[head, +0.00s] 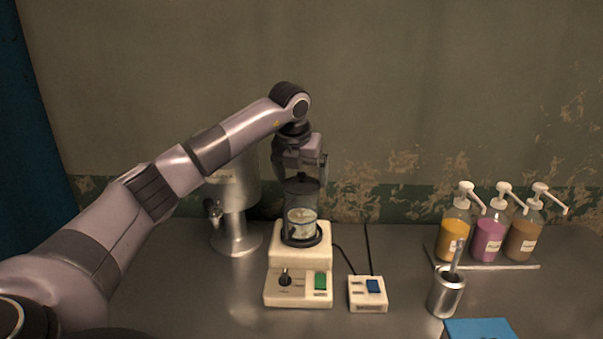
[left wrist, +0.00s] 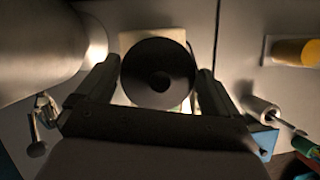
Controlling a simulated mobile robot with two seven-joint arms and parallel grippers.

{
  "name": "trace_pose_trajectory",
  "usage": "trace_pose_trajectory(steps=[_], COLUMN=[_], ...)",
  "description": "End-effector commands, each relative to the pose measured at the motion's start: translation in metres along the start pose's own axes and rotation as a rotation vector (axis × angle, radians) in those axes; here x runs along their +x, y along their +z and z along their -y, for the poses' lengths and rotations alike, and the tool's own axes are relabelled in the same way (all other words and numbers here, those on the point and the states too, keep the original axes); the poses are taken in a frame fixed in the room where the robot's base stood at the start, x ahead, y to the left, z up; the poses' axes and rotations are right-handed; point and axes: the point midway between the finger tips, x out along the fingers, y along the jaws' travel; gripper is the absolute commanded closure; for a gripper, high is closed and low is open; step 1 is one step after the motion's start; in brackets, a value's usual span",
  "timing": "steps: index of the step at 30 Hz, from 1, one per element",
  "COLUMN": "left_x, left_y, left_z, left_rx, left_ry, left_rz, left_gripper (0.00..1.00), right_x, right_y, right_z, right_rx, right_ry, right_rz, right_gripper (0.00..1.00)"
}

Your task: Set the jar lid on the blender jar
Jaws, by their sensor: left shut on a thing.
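The dark round jar lid (head: 301,186) is between the fingers of my left gripper (head: 300,172), which is shut on it and points straight down. In the left wrist view the lid (left wrist: 158,73) is a black disc with a small knob, between the two fingers of the left gripper (left wrist: 156,88). The clear blender jar (head: 302,217), with pale contents low inside, stands upright on the cream blender base (head: 298,284). The lid is level over the jar's top; I cannot tell whether it touches the rim. My right gripper is not in view.
A metal dispenser (head: 234,205) stands close left of the blender. A small switch box (head: 367,293) is at its right. Farther right are a metal cup (head: 446,293) with a utensil, several pump bottles (head: 488,235) on a tray, and a blue item (head: 481,329).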

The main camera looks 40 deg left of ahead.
Motion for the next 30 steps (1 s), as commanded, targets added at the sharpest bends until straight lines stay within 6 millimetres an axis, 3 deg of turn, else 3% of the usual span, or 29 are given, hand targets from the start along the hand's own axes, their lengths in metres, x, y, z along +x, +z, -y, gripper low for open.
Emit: trace_pose_trajectory(steps=[10,11,22,30], left_x=[0.001,0.001,-0.001,-0.018], left_y=[0.0,0.0,0.0,0.008], left_z=[0.0,0.0,0.0,0.0], left_rx=[0.0,0.0,0.0,0.0], left_ry=[0.0,0.0,0.0,0.0], left_rz=[0.0,0.0,0.0,0.0], left_gripper=[0.34,0.0,0.0,0.0], right_x=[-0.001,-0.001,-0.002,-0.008], right_y=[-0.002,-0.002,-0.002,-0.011], right_z=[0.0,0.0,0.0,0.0], right_rx=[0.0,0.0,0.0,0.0], right_ry=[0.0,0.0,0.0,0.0], right_rz=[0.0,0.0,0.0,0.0], right_gripper=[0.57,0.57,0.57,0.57])
